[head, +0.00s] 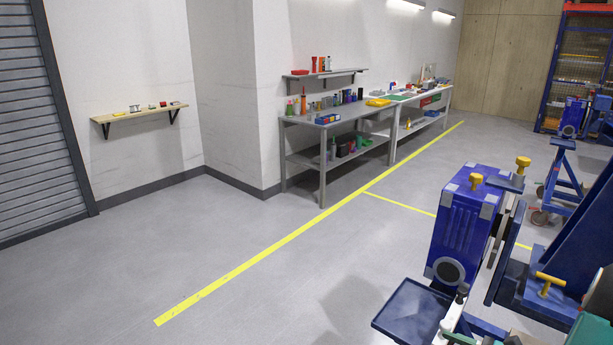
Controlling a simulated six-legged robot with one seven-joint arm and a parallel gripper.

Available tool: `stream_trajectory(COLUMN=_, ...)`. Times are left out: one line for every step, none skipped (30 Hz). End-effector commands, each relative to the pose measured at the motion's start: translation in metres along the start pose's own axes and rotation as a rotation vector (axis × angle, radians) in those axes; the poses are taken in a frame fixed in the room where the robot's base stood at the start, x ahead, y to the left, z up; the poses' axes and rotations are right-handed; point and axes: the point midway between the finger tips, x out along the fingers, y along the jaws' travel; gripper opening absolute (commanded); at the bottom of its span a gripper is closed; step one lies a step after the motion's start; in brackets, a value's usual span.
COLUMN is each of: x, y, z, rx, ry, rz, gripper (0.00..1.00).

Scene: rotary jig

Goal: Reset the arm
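The rotary jig shows at the right of the head view. Its blue block (465,225) stands upright with grey corner plates and a round dark boss low on its front. One yellow knob (476,181) is on top of the block and another yellow knob (522,163) is just right of it. A yellow T-handle (550,281) sits lower right. A dark blue tray (413,309) is below the block. I cannot make out my gripper in this view. The small white and dark parts at the bottom edge are too cut off to identify.
Grey workbenches (320,124) with tools and bottles stand along the back wall. A wooden wall shelf (138,113) is at left. A blue wheeled stand (562,180) and a rack (583,65) are at far right. The floor left of the yellow line (265,255) is clear.

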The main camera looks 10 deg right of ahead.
Motion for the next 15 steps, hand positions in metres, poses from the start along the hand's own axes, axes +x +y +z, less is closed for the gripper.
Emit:
stream_trajectory(x=0.018, y=0.013, z=0.02, rx=-0.075, ry=0.032, rz=0.096, gripper=0.53)
stream_trajectory(x=0.026, y=0.022, z=0.029, rx=-0.116, ry=0.052, rz=0.152, gripper=0.53)
stream_trajectory(x=0.036, y=0.033, z=0.04, rx=-0.174, ry=0.079, rz=0.224, gripper=0.53)
stream_trajectory(x=0.043, y=0.042, z=0.048, rx=-0.218, ry=0.099, rz=0.277, gripper=0.53)
stream_trajectory(x=0.049, y=0.051, z=0.055, rx=-0.264, ry=0.118, rz=0.329, gripper=0.53)
stream_trajectory(x=0.056, y=0.063, z=0.065, rx=-0.327, ry=0.144, rz=0.396, gripper=0.53)
stream_trajectory(x=0.06, y=0.072, z=0.071, rx=-0.376, ry=0.162, rz=0.446, gripper=0.53)
stream_trajectory(x=0.065, y=0.081, z=0.078, rx=-0.425, ry=0.182, rz=0.494, gripper=0.53)
stream_trajectory(x=0.069, y=0.093, z=0.086, rx=-0.492, ry=0.205, rz=0.556, gripper=0.53)
stream_trajectory(x=0.072, y=0.101, z=0.092, rx=-0.544, ry=0.224, rz=0.602, gripper=0.53)
stream_trajectory(x=0.074, y=0.109, z=0.097, rx=-0.598, ry=0.24, rz=0.647, gripper=0.53)
stream_trajectory(x=0.076, y=0.119, z=0.104, rx=-0.672, ry=0.263, rz=0.704, gripper=0.53)
stream_trajectory(x=0.077, y=0.127, z=0.11, rx=-0.727, ry=0.279, rz=0.745, gripper=0.53)
stream_trajectory(x=0.078, y=0.134, z=0.114, rx=-0.784, ry=0.296, rz=0.784, gripper=0.53)
stream_trajectory(x=0.078, y=0.143, z=0.121, rx=-0.862, ry=0.317, rz=0.836, gripper=0.53)
